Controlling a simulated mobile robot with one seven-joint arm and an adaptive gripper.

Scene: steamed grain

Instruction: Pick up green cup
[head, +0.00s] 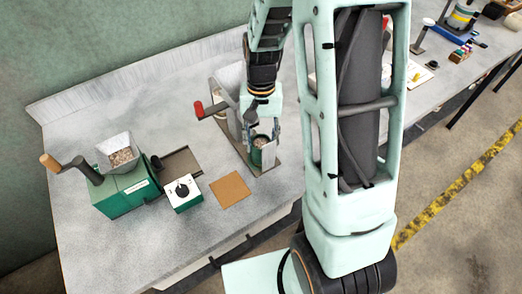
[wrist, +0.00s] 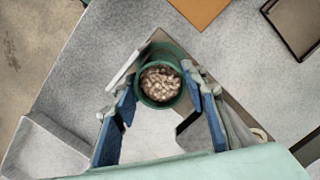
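The green cup (head: 257,157), filled with pale grain, stands upright on a dark flat base on the table. In the wrist view its green rim (wrist: 178,57) surrounds the grain near the picture's middle. My gripper (head: 263,146) is lowered over the cup. In the wrist view my gripper (wrist: 160,84) has its blue-padded fingers on both sides of the cup. They are apart, with the cup between the tips; whether they touch its wall is hard to tell.
A green grinder (head: 125,195) with a crank and grain hopper stands at the left. A small green-and-white box (head: 183,194) and a brown square mat (head: 230,189) lie in front. A red-handled press (head: 212,110) is close behind my gripper. The table's left front is clear.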

